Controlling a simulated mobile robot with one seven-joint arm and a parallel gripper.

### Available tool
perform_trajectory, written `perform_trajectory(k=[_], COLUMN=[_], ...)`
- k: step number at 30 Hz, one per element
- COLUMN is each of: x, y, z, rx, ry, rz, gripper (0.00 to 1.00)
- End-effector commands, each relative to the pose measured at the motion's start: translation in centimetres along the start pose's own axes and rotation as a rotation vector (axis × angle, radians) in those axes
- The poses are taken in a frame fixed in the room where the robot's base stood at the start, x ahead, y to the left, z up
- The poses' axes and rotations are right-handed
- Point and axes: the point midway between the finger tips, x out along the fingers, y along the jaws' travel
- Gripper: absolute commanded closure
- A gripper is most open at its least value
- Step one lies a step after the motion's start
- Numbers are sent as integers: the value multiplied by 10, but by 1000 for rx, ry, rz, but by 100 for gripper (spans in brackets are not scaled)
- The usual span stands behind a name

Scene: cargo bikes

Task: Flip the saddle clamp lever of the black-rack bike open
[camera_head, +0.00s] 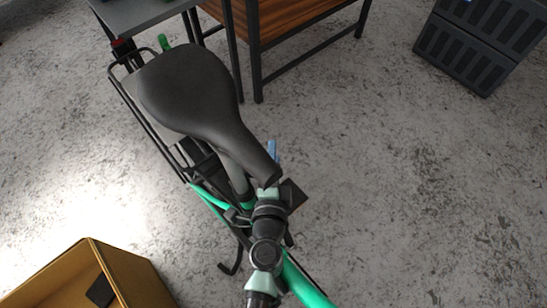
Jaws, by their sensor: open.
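The bike with the black rack (150,125) stands in the middle of the head view, with a green frame (210,198) and a black saddle (190,88). The saddle's nose points to the lower right. The grey seat post (236,176) shows below the saddle. My gripper (284,194) is by the saddle's nose, right of the seat post. It is open; its fingertips are mostly hidden, and I see nothing held. A small blue piece (272,150) sticks up beside the nose; I cannot tell whether it is the clamp lever. The clamp itself is not clearly visible.
A tan open box (130,272) with a dark item in it stands at the lower left. A wood-and-metal bench (285,22) and a grey table (140,14) stand at the back. A dark crate (478,45) is at the upper right. The floor at right is clear.

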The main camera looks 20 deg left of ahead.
Motion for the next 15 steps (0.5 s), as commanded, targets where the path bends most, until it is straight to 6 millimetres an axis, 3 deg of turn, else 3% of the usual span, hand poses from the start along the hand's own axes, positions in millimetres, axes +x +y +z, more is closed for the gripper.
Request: perform_trajectory(k=[5, 15], x=[-11, -69], y=[1, 4], z=[0, 1], rx=[1, 1], ry=[0, 0], rz=[1, 3], gripper=[48, 48])
